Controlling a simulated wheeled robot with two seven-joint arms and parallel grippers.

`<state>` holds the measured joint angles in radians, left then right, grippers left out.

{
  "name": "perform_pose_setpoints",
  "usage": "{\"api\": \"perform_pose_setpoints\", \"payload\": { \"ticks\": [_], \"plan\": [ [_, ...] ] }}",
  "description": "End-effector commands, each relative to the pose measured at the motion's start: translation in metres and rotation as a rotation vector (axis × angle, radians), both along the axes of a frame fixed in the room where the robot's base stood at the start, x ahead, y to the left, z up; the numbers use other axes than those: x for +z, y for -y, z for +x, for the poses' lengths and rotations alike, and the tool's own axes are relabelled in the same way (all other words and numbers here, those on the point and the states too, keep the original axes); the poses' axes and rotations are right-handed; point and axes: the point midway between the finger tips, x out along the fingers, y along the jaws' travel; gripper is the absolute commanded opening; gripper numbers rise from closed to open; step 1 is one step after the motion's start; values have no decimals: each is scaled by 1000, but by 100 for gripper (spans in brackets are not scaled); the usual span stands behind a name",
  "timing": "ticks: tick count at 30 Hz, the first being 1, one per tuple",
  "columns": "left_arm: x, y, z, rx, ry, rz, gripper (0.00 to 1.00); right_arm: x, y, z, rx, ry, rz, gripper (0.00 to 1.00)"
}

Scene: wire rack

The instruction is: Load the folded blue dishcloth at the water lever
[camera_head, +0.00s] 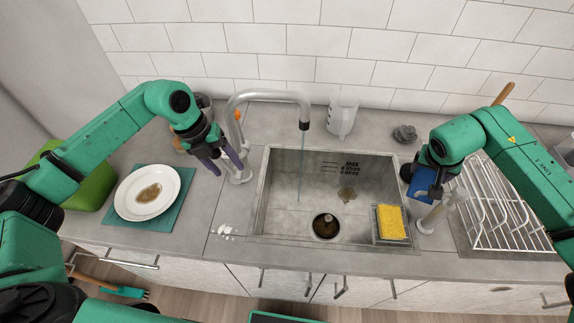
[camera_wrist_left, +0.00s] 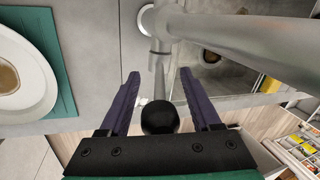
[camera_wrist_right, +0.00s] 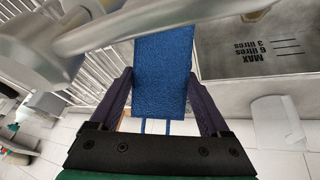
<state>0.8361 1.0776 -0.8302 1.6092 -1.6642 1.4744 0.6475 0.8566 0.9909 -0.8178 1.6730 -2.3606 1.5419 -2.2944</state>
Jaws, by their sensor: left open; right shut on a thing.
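The folded blue dishcloth (camera_head: 423,184) is held by my right gripper (camera_head: 432,182) above the counter at the sink's right side. In the right wrist view the cloth (camera_wrist_right: 165,70) hangs between the two fingers. My left gripper (camera_head: 226,166) is open beside the base of the grey tap (camera_head: 237,150), at the sink's left. In the left wrist view a grey stem with a round black end (camera_wrist_left: 160,117), seemingly the water lever, lies between the open fingers; I cannot tell whether they touch it. A thin stream of water (camera_head: 300,165) falls from the spout.
The sink (camera_head: 275,190) has a yellow sponge (camera_head: 391,221) at its right front. A plate (camera_head: 147,192) on a green mat (camera_head: 172,222) lies left. A wire rack (camera_head: 500,225) stands right, near a pale upright post (camera_head: 430,216). A clear jug (camera_head: 342,115) stands behind the sink.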

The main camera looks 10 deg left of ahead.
Motion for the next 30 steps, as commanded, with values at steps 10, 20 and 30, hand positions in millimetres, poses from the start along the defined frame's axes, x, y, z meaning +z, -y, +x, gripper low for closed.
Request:
{"api": "perform_pose_setpoints", "payload": {
  "ticks": [10, 20, 30],
  "plan": [
    [-4, 2, 0, 0, 0, 0, 45, -2, 0, 0, 0, 0, 0, 36],
    [-4, 2, 0, 0, 0, 0, 0, -2, 0, 0, 0, 0, 0, 36],
    [-4, 2, 1, 1, 0, -1, 0, -2, 0, 0, 0, 0, 0, 36]
  ]
}}
